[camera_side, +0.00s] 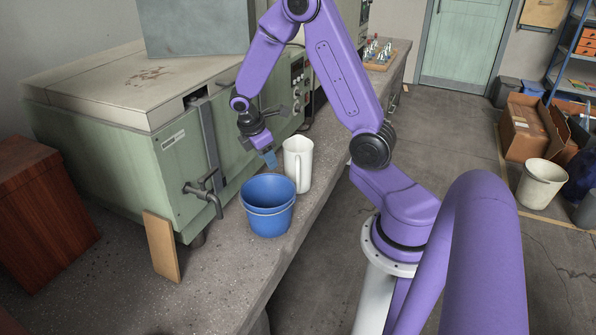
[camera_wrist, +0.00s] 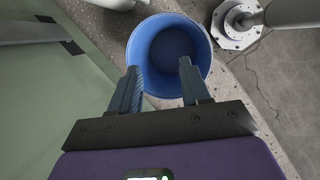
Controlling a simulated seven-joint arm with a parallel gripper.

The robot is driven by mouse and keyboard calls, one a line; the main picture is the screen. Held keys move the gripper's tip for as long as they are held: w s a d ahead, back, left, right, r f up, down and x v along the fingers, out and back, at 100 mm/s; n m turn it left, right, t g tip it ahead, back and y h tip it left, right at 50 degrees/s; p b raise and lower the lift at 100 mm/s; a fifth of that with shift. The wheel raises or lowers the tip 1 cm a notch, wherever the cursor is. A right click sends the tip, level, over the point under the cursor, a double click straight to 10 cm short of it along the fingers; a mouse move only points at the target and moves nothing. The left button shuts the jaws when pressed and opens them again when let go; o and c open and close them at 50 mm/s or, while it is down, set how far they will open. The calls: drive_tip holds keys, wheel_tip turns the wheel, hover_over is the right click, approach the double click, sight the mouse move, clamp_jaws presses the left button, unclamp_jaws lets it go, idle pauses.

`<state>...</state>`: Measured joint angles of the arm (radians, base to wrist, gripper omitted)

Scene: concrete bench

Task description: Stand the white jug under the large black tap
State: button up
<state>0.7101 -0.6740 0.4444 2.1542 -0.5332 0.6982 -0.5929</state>
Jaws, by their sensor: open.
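The white jug (camera_side: 298,163) stands upright on the bench behind the blue bucket, its handle towards the front. The dark tap (camera_side: 211,192) sticks out from the green cabinet's front, to the left of the bucket. Bare bench lies below its spout. My gripper (camera_side: 270,158) is in the air to the left of the jug, apart from it as far as I can tell. In the wrist view, my gripper (camera_wrist: 160,75) is open and empty, its fingers in front of the bucket. Only a pale edge at the top of that view may be the jug.
The blue bucket (camera_side: 268,207) stands near the bench edge, between jug and tap; it fills the middle of the wrist view (camera_wrist: 170,50). A wooden board (camera_side: 161,246) leans on the green cabinet (camera_side: 165,170). The bench front (camera_side: 225,285) is clear.

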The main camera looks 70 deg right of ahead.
drive_tip(key=s+d+f+g, duration=0.1)
drive_tip(key=d+f, duration=0.4)
drive_tip(key=d, duration=0.4)
hover_over(297, 186)
wheel_tip(297, 186, down, 6)
drive_tip(key=shift+d+f, duration=0.2)
drive_tip(key=shift+f, duration=1.05)
drive_tip(key=shift+d+f, duration=0.15)
drive_tip(key=shift+f, duration=1.1)
drive_tip(key=shift+w, duration=0.1)
clamp_jaws()
